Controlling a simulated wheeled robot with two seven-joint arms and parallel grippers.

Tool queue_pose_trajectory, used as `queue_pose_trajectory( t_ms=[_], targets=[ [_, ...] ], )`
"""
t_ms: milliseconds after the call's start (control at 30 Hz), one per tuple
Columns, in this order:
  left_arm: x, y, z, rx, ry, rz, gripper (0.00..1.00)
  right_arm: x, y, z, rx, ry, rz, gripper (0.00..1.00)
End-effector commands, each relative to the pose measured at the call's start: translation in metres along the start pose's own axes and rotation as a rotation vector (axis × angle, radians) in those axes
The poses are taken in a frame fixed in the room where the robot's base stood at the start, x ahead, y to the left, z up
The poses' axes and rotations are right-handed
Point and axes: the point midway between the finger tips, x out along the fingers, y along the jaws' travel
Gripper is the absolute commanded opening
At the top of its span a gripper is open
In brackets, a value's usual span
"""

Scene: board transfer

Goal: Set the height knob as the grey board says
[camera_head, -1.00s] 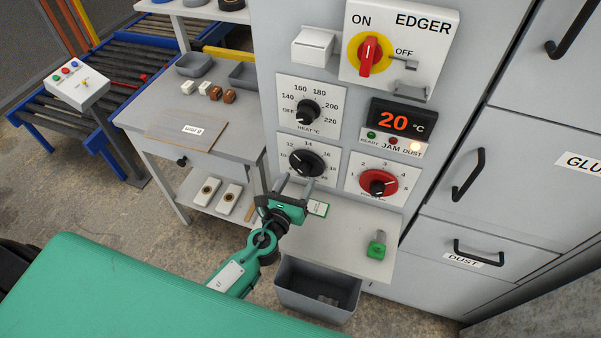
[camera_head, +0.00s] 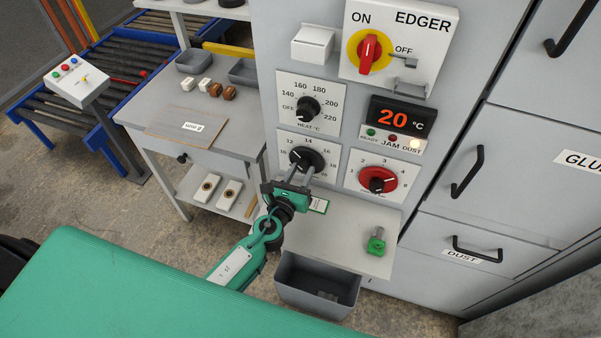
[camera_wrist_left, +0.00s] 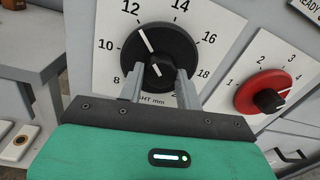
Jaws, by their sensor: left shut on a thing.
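The black height knob (camera_head: 307,158) sits on a white dial plate on the edger's front, and it fills the middle of the left wrist view (camera_wrist_left: 158,52). Its white pointer line points up-left, about at 12 on the mm scale. My left gripper (camera_head: 305,170) is at the knob from below, its two fingers (camera_wrist_left: 160,82) shut on the knob's grip. The fingers hide part of the dial's lower numbers. A greyish-brown board (camera_head: 170,124) lies on the workbench with a small white label (camera_head: 192,127), too small to read. My right gripper is out of view.
The heat knob (camera_head: 307,109) is just above, and a red dial (camera_head: 377,180) is close at right. A grey bin (camera_head: 318,290) hangs beneath.

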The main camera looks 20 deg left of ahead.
Motion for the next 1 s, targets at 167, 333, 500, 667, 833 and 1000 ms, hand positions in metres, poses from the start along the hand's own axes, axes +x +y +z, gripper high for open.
queue_pose_trajectory(
  t_ms=[167,333,500,667,833,1000],
  targets=[
    [0.0,0.0,-0.001,-0.042,-0.003,-0.001,0.12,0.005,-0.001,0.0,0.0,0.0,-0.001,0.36],
    [0.0,0.0,-0.003,-0.135,-0.008,-0.002,0.12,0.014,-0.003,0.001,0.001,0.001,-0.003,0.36],
    [0.0,0.0,-0.004,-0.276,-0.017,-0.002,0.12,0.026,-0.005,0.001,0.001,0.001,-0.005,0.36],
    [0.0,0.0,-0.004,-0.429,-0.026,-0.004,0.12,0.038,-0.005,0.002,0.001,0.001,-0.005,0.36],
    [0.0,-0.001,-0.004,-0.59,-0.036,-0.006,0.12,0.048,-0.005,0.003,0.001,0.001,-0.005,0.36],
    [0.0,-0.001,-0.004,-0.751,-0.045,-0.007,0.12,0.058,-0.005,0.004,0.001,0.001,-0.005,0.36]
  ],
)
